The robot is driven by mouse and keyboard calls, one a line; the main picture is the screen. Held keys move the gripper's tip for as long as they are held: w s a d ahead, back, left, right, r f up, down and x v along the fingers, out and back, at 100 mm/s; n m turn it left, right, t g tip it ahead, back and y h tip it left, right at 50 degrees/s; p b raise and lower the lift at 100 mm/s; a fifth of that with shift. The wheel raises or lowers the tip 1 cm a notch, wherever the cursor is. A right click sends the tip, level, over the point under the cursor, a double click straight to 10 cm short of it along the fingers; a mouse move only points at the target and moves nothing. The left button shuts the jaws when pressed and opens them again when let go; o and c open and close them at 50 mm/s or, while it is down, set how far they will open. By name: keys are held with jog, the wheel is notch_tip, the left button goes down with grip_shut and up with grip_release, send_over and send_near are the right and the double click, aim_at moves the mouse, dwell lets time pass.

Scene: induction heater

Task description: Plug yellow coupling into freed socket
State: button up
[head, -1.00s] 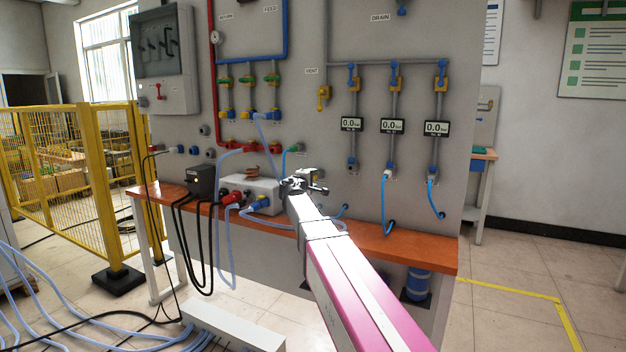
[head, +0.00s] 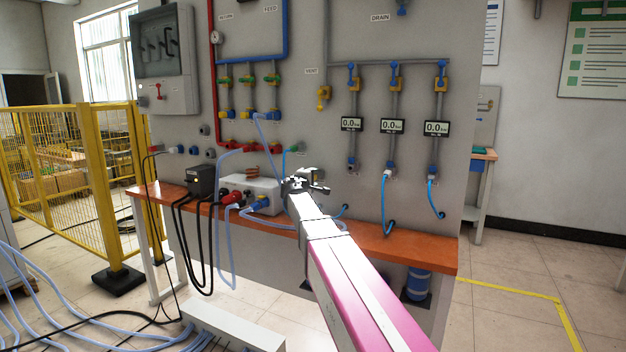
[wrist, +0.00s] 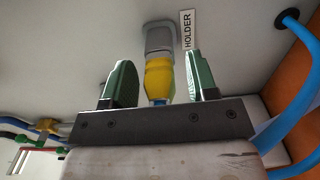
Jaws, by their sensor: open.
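A yellow coupling (wrist: 158,80) sits on a grey holder socket (wrist: 158,38) on the panel, beside a HOLDER label, in the wrist view. A blue end shows below the yellow part. My gripper (wrist: 161,84) is open, with its green fingers on either side of the coupling and gaps visible between. In the head view my gripper (head: 305,183) is in front of the panel above the orange shelf, and it hides the coupling. The grey box (head: 250,190) on the shelf carries red and blue plugs. I cannot tell which socket is the freed one.
An orange shelf (head: 420,251) runs along the panel (head: 320,130). Blue hoses hang at the right below several gauges, one hose (head: 384,205) near the arm. A blue hose (wrist: 298,100) curves close on the right in the wrist view. A black box (head: 200,180) stands at the left.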

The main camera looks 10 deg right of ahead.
grip_shut()
jog(key=shift+s+a, duration=0.1)
jog(key=shift+s, duration=0.05)
jog(key=shift+v, duration=2.85)
